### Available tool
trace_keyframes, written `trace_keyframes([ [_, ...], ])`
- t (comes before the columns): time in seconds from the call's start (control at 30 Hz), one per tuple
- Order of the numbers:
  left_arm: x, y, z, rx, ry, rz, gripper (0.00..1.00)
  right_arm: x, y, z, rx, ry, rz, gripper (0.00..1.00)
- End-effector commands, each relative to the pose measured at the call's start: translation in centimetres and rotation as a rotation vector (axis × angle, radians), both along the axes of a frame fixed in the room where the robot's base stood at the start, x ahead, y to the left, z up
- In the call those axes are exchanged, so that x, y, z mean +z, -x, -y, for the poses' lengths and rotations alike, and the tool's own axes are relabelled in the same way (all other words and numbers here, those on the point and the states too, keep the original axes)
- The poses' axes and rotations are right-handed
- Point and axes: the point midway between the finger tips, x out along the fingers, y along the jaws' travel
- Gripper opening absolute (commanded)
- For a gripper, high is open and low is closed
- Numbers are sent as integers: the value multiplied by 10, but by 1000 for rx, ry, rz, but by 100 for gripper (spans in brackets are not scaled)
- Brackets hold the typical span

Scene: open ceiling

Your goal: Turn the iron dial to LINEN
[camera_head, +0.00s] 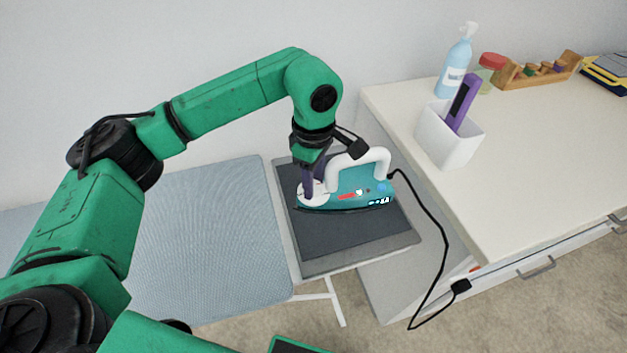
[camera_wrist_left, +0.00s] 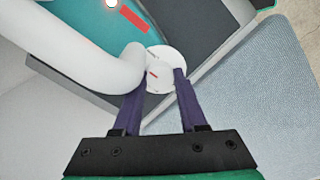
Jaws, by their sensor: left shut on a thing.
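A teal iron (camera_head: 352,190) with a white handle (camera_head: 368,158) rests on a dark pad on the ironing board's end. Its round white dial (camera_head: 311,194) is at the left end of the iron, beneath my left gripper (camera_head: 307,188). In the left wrist view the dial (camera_wrist_left: 170,62) has a raised knob with a small red mark (camera_wrist_left: 153,74). The purple fingers of my left gripper (camera_wrist_left: 160,76) stand on either side of the knob and are shut on it. The dial's lettering is too small to read. My right gripper is not in view.
The blue-grey ironing board (camera_head: 205,235) extends left. A black cord (camera_head: 440,235) hangs from the iron to a plug near the floor. A white counter (camera_head: 540,150) on the right holds a white bin (camera_head: 447,138), a spray bottle (camera_head: 455,70) and a wooden rack (camera_head: 538,74).

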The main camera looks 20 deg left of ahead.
Motion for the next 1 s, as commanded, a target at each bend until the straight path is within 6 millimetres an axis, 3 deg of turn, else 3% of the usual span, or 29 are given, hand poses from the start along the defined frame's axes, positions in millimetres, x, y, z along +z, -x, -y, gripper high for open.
trace_keyframes([
  [0.2, 2, -1, 1, 0, 4, 4, 0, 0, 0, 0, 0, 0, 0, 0],
  [0.23, 2, -1, 1, 0, 4, 4, 45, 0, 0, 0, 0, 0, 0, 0],
  [0.3, 2, -1, 1, 1, 4, 4, 72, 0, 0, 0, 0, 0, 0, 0],
  [0.7, 8, -1, 0, 2, 1, 3, 72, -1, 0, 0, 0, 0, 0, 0],
  [0.87, 42, -1, 1, 0, 2, 9, 72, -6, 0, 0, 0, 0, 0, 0],
  [1.0, 86, -1, 1, 0, 3, 8, 72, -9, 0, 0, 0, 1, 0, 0],
])
